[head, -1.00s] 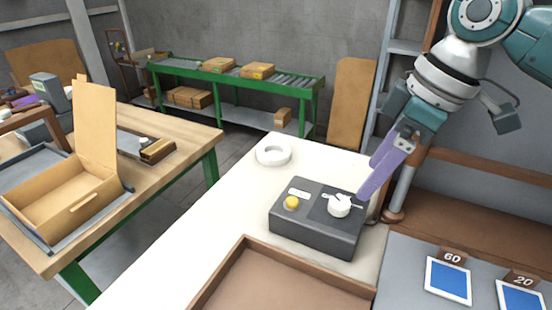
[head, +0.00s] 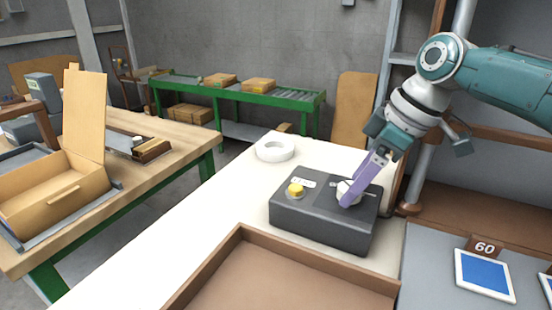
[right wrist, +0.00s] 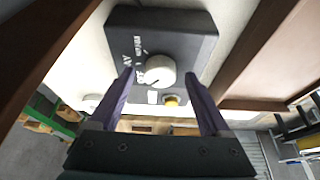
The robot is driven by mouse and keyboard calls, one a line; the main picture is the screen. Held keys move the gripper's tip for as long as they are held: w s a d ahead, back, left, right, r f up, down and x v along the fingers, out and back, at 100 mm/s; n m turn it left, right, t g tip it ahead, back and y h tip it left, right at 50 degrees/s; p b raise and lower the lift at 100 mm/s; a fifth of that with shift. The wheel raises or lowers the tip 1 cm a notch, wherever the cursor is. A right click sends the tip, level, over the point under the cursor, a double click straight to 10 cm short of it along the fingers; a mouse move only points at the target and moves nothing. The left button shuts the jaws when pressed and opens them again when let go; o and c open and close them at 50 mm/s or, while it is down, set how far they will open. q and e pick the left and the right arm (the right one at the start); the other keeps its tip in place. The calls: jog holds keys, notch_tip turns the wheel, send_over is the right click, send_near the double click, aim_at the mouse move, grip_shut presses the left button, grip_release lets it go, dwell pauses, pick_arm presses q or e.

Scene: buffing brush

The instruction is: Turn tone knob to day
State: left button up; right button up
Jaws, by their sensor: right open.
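The dark grey control box (head: 320,225) stands on the white bench top, with a yellow button (head: 296,190) and a white knob (head: 343,187). My right gripper (head: 347,203) reaches down to the knob from the right, its purple fingers hiding part of it. In the right wrist view the knob (right wrist: 158,70) lies between the open fingertips of the right gripper (right wrist: 159,77), with a gap on the right; contact on the left is unclear. Printed labels lie beside the knob; one reads in part "AY". A dark mark shows on the knob. The left gripper is out of view.
A white ring (head: 275,148) lies behind the box. A brown tray (head: 240,238) is in front of it. A blue-faced panel marked 60 (head: 484,274) is at the right. A wooden table with an open carton (head: 60,205) stands left. The bench top left of the box is clear.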

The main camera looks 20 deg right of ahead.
jog(key=shift+w+a+f, duration=0.1)
jog(key=shift+f, duration=0.2)
grip_shut()
dwell(0.5)
